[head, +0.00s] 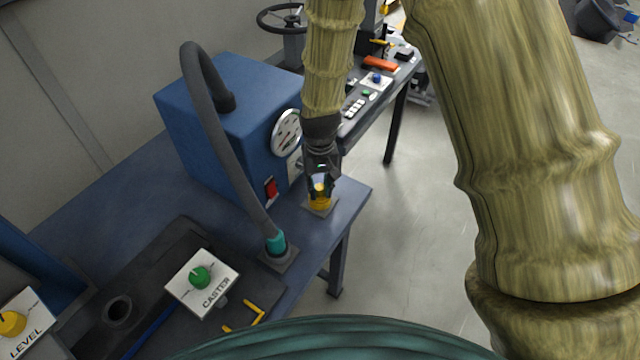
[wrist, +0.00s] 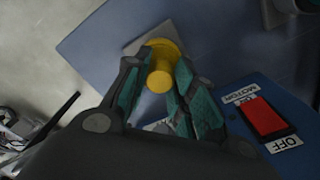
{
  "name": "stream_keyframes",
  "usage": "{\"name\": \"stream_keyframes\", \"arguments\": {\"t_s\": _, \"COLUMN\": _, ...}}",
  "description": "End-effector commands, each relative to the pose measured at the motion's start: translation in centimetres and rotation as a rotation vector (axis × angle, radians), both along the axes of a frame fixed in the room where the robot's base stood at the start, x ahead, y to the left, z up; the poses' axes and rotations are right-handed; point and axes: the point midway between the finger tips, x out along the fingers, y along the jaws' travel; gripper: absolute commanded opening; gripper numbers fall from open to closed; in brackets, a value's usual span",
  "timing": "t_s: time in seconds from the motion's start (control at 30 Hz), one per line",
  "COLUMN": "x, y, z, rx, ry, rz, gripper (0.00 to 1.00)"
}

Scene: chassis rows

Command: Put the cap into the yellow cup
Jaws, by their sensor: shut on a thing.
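The yellow cup (head: 320,206) stands on a small grey plate near the front right corner of the blue bench. My gripper (head: 321,186) points down right above it, with its teal-padded fingers closed around a small yellow piece, which I take as the cap (head: 319,188). In the wrist view, the cap (wrist: 160,82) shows as a round yellow end between the fingertips of my gripper (wrist: 158,84). The wider yellow rim of the cup (wrist: 166,48) lies behind it. The fingers hide part of both, and I cannot tell whether cap and cup touch.
A blue machine (head: 230,125) with a gauge and a red switch (wrist: 266,118) stands close to my gripper. A grey hose (head: 215,130) arches from it to a teal fitting (head: 277,243) on the bench. A green CASTER knob (head: 200,278) is nearer. Open floor lies right of the bench.

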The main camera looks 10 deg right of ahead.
Motion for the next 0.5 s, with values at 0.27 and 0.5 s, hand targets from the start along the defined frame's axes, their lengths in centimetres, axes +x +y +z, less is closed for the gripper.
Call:
{"name": "stream_keyframes", "arguments": {"t_s": 0.27, "x": 0.01, "y": 0.0, "z": -0.52, "rx": 0.0, "ry": 0.0, "rz": 0.0, "gripper": 0.31}}
{"name": "stream_keyframes", "arguments": {"t_s": 0.5, "x": 0.0, "y": 0.0, "z": -0.52, "rx": 0.0, "ry": 0.0, "rz": 0.0, "gripper": 0.51}}
